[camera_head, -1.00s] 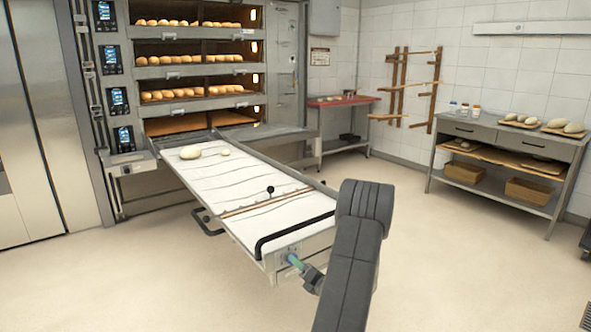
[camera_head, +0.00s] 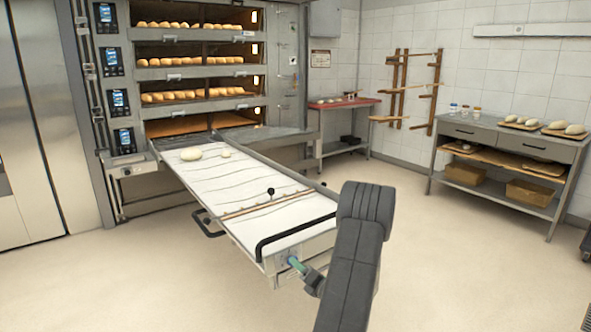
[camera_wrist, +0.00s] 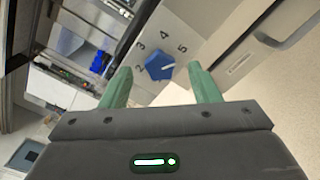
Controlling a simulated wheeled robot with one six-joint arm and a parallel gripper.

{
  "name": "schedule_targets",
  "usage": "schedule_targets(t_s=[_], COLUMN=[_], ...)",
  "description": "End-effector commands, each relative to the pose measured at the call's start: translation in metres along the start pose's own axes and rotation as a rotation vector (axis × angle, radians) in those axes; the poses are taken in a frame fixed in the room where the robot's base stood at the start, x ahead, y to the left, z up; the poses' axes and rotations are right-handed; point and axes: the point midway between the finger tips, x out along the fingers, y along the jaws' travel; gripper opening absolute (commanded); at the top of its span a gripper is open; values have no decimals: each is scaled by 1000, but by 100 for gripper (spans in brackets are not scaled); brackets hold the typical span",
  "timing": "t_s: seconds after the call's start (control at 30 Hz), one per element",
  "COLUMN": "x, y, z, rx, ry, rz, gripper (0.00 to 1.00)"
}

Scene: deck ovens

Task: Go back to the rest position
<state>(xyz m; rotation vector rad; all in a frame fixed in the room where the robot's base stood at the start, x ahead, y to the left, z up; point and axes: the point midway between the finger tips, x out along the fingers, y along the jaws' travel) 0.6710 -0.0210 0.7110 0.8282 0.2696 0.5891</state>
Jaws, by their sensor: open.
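My gripper (camera_wrist: 160,84) is open in the wrist view, with its two green fingers apart. Between and beyond the fingertips is a blue knob (camera_wrist: 159,66) on a pale panel marked with numbers 2 to 5; its white line points toward the 5 side. I cannot tell whether the fingers touch it. In the head view my gripper (camera_head: 294,262) is at the near end of the loader, by its end panel. The loader (camera_head: 240,187) has a white belt with two pale dough pieces (camera_head: 191,154) at its far end.
The deck oven (camera_head: 196,75) holds rows of loaves on its upper decks; the lowest deck shows none. A black handle bar (camera_head: 290,236) crosses the loader's near end. A steel table (camera_head: 510,130) with dough boards stands right. The floor between is clear.

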Motion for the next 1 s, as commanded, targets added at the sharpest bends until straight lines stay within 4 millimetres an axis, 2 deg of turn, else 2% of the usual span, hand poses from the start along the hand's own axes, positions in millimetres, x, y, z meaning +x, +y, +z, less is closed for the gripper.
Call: schedule_targets(t_s=[0.3, 0.53, 0.57, 0.6, 1.0], x=[-65, -106, -107, -95, -17], y=[-1, -1, 0, 0, 0], z=[0, 0, 0, -2, -1], rx=[3, 3, 3, 0, -1], ry=[-2, -1, -1, 4, 2], rz=[-5, -3, -2, 3, 3], gripper=[56, 56, 56, 56, 56])
